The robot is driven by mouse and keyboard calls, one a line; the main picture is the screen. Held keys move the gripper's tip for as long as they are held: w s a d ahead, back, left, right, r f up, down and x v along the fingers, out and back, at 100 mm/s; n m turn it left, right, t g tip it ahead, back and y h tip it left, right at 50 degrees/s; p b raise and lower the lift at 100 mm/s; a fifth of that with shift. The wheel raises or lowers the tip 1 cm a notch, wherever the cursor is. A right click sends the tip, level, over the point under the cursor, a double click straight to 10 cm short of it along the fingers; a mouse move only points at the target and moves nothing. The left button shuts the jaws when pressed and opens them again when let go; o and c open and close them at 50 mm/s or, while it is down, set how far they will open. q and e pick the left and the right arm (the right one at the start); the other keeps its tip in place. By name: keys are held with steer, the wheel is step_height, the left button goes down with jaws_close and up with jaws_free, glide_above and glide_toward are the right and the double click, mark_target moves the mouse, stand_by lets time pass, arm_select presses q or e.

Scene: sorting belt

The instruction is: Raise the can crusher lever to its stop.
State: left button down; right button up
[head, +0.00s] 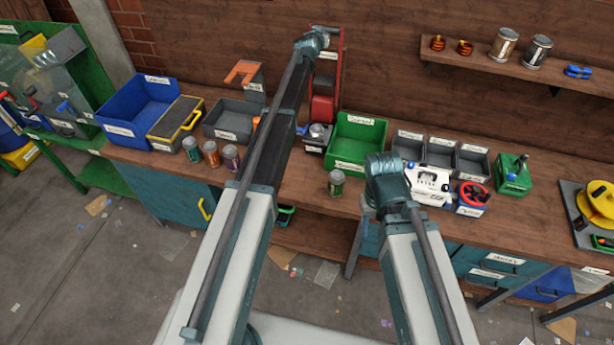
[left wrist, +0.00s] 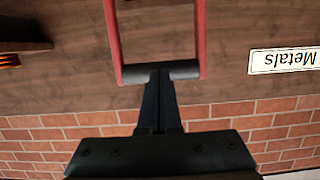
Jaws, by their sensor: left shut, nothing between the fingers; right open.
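The can crusher (head: 321,108) is the red upright device at the back of the bench in the head view. Its red lever (left wrist: 200,35) shows in the left wrist view as two side bars joined by a dark cross-grip (left wrist: 185,70). My left gripper (left wrist: 160,75) is shut and empty, its fingertips at the middle of the cross-grip, overlapping it in the picture; I cannot tell whether they touch. In the head view my left arm reaches up to the crusher's top and its fingers cannot be made out. My right gripper is not visible; only its arm shows.
A green bin (head: 356,145) stands right of the crusher, a grey bin (head: 229,121) left of it. Several cans stand along the bench's front, including a green one (head: 336,183). A wall shelf (head: 500,68) is at upper right. A "Metals" label (left wrist: 284,60) appears upside down.

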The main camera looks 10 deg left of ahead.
arm_select(q)
steer(key=p+v, duration=0.2)
steer(key=v, duration=0.4)
steer(key=shift+r, duration=0.25)
stand_by(0.5)
steer(key=shift+s, duration=0.1)
steer(key=s+d+f+m+g+h+b, duration=0.1)
steer(key=s+d+f+g+b, duration=0.3)
steer(key=s+f, duration=0.45)
steer(key=s+d+f+m+g+b, duration=0.1)
steer(key=s+d+f+b, duration=0.2)
steer(key=s+d+f, duration=0.5)
steer(key=s+d+f+m+g+h+b, duration=0.1)
steer(key=s+d+f+g+b, duration=0.25)
steer(key=s+f, duration=0.45)
steer(key=s+f+g+y+b, duration=0.1)
steer(key=s+f+g+b, duration=0.1)
steer(key=s, duration=0.8)
steer(key=s+f+g+y+b, duration=0.1)
steer(key=s+f, duration=0.4)
steer(key=s, duration=0.6)
steer(key=s+f+g+y+b, duration=0.2)
steer(key=s+f+g+b, duration=0.1)
steer(key=s, duration=0.8)
steer(key=shift+s+f+g+b, duration=0.25)
steer(key=shift+g+b, duration=0.3)
steer(key=shift+b, duration=0.5)
